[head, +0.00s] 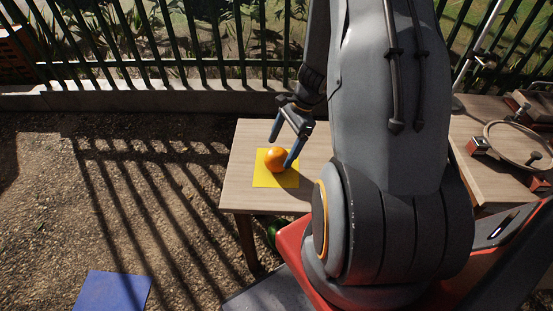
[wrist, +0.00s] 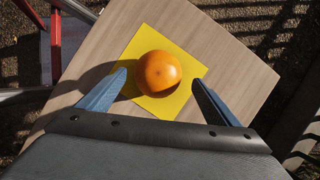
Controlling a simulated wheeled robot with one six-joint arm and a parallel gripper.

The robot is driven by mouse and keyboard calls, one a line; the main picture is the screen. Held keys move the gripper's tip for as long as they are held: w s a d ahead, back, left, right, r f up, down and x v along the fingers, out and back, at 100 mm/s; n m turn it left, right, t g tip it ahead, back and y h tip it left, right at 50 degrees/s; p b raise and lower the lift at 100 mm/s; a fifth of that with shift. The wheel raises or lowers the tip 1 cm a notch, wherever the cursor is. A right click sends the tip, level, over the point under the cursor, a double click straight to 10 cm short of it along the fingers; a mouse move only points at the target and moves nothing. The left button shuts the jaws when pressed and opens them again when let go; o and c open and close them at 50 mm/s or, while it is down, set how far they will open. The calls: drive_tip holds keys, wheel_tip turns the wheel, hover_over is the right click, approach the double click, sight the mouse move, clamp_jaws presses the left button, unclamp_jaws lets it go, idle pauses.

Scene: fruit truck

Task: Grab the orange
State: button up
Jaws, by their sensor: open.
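An orange (head: 277,160) sits on a yellow square (head: 262,179) on the wooden table (head: 244,194). In the wrist view the orange (wrist: 159,71) is whole and unobstructed, on the yellow square (wrist: 170,108). My gripper (head: 281,149) is open above the table, its blue fingers pointing down at the orange. In the wrist view my gripper (wrist: 160,85) has one finger to each side of the orange's near edge. The right finger overlaps the orange's right side in the head view. I cannot tell whether a finger touches it.
A second wooden surface (head: 478,180) at the right holds a round tray-like item (head: 519,144). A green round object (head: 274,233) is partly hidden below the table edge. A blue square (head: 113,291) lies on the gravel. A metal fence (head: 150,45) runs behind.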

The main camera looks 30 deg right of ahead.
sight(279, 151)
drive_tip(key=shift+p+x, duration=0.7)
drive_tip(key=shift+x, duration=1.6)
drive_tip(key=shift+s+a, duration=0.1)
drive_tip(key=shift+s, duration=0.05)
drive_tip(key=c, duration=1.3)
drive_tip(key=shift+c, duration=0.2)
drive_tip(key=shift+r, duration=0.2)
